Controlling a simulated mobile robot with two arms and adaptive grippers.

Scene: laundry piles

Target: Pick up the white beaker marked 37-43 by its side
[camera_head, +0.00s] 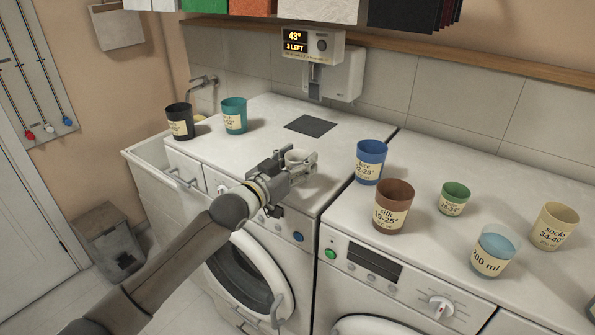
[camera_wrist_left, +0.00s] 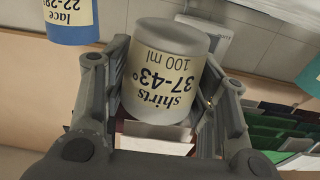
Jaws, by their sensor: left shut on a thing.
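The white beaker (camera_wrist_left: 168,60) fills the middle of the left wrist view, its label reading "shirts 37-43° 100 ml" upside down. In the head view the white beaker (camera_head: 297,157) shows between the fingers above the left washing machine's top. My left gripper (camera_head: 299,167) is shut on the beaker, with a finger on each side of its wall; the fingers also show in the left wrist view (camera_wrist_left: 165,95). Part of the beaker is hidden behind the gripper in the head view. I cannot tell whether it touches the machine top. My right gripper is not in view.
A blue beaker (camera_head: 370,161) and a brown beaker (camera_head: 393,206) stand to the right, with green, light blue and cream ones beyond. Black (camera_head: 180,121) and teal (camera_head: 234,115) beakers stand back left. A dispenser (camera_head: 311,45) reads 43°, above a dark square (camera_head: 311,125). Machine top around that square is clear.

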